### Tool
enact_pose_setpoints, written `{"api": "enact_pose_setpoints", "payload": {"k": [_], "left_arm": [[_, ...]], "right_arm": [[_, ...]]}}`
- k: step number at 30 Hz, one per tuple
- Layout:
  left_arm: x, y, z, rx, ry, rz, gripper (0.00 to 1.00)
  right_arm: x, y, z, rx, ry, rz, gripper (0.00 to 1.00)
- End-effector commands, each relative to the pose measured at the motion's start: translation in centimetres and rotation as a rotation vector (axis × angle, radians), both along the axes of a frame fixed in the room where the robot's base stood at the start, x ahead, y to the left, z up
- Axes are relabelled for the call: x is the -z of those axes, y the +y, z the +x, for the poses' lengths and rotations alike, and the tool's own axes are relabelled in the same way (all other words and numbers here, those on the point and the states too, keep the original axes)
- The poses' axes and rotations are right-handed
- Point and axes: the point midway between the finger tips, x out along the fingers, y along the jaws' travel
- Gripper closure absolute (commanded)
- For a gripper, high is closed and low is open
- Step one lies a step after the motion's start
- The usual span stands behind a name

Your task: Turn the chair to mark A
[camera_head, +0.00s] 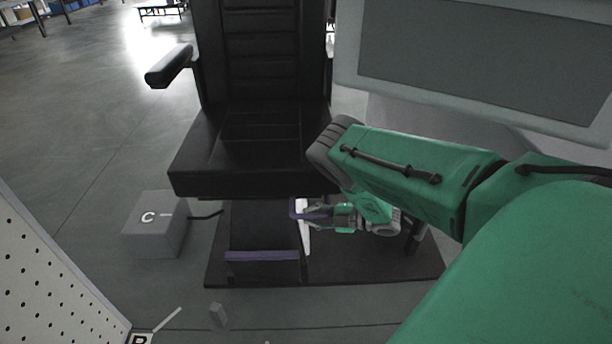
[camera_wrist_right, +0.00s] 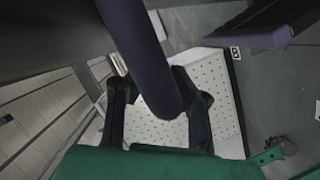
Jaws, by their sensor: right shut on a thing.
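The black chair (camera_head: 250,150) stands upright in the middle of the head view, its backrest at the far side and one armrest (camera_head: 170,66) at the left. My right gripper (camera_head: 312,214) is below the right front of the seat, shut on a purple bar (camera_wrist_right: 145,55). In the right wrist view the bar runs between the two dark fingers (camera_wrist_right: 160,115). Another purple bar (camera_head: 262,256) crosses the low front part under the seat. Mark A is not seen. My left gripper is not seen in the head view.
A grey box marked C (camera_head: 155,240) stands left of the chair. A label B (camera_head: 140,339) is cut off at the bottom edge. A white perforated panel (camera_head: 50,270) fills the lower left. A large grey-framed panel (camera_head: 480,60) stands at the right. Open floor lies at the left.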

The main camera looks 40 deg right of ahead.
Motion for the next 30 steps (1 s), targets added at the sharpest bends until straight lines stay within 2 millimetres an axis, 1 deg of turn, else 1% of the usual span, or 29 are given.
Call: {"api": "enact_pose_setpoints", "payload": {"k": [1, 8, 9, 10, 11, 19, 22, 26, 30], "left_arm": [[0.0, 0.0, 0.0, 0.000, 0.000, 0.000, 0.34], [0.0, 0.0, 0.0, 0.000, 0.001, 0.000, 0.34], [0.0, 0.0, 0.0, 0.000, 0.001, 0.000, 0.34], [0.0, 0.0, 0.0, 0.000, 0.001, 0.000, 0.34], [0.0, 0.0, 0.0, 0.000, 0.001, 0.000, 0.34], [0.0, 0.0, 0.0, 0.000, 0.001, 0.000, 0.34], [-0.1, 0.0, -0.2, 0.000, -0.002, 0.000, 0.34], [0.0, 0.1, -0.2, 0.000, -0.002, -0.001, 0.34], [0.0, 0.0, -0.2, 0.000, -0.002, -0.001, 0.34]], "right_arm": [[0.3, -0.3, -0.2, 0.006, 0.010, -0.006, 1.00], [0.3, -0.6, -0.3, 0.012, 0.012, -0.012, 1.00], [0.3, -0.6, -0.3, 0.013, 0.012, -0.012, 0.77], [0.3, -0.6, -0.3, 0.013, 0.012, -0.012, 0.66], [0.3, -0.6, -0.3, 0.013, 0.011, -0.012, 0.64], [0.1, -0.4, -0.1, 0.010, 0.006, -0.009, 0.64], [0.0, -0.7, -0.5, 0.010, 0.006, -0.009, 0.64], [-0.4, -1.5, -1.9, 0.011, 0.007, -0.010, 0.64], [-0.9, -3.2, -4.4, 0.014, 0.008, -0.010, 0.64]]}}
